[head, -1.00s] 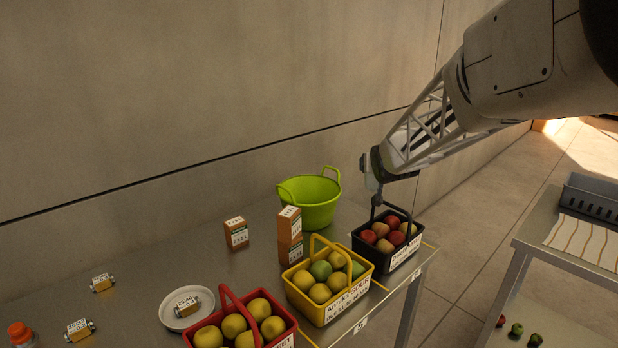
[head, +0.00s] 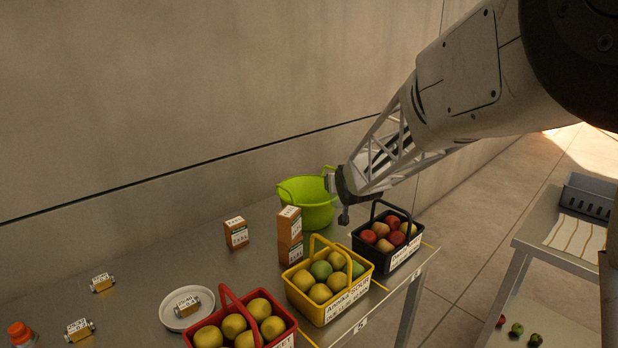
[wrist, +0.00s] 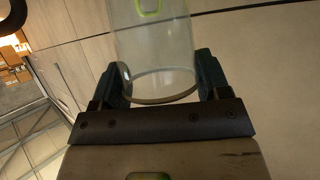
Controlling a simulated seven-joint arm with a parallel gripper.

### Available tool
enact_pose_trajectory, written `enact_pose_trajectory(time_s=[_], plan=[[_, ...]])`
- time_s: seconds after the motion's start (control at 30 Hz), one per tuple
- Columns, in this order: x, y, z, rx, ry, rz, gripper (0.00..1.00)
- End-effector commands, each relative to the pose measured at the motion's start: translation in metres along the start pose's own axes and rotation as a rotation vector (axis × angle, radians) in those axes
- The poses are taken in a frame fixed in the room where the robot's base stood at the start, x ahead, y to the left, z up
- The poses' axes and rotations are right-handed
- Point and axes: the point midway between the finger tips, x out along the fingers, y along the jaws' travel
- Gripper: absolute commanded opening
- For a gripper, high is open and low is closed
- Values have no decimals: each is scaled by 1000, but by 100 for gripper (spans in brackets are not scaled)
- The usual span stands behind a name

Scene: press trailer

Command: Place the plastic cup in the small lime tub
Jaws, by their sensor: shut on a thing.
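The lime tub (head: 300,208), with two raised handles, stands near the back of the metal table by the wall. My gripper (head: 344,214) is at the tub's right side in the head view and hides part of its rim. In the wrist view my gripper (wrist: 163,76) is shut on the clear plastic cup (wrist: 152,52), one finger on each side near its rounded end. A lime-green loop shows at or through the cup; I cannot tell whether it is a tub handle. The cup cannot be made out in the head view.
A black basket of apples (head: 378,258) stands just right of and below my gripper. A yellow basket (head: 328,310) and a red basket (head: 290,328) of fruit line the front edge. A white plate (head: 172,318) lies left.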

Motion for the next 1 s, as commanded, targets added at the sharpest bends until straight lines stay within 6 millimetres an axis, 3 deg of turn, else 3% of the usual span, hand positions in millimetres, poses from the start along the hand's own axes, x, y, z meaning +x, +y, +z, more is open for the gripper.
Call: enact_pose_trajectory(time_s=[0.43,1.0], plan=[[9,0,-4,0,0,0,47],[75,3,-28,0,0,0,47]])
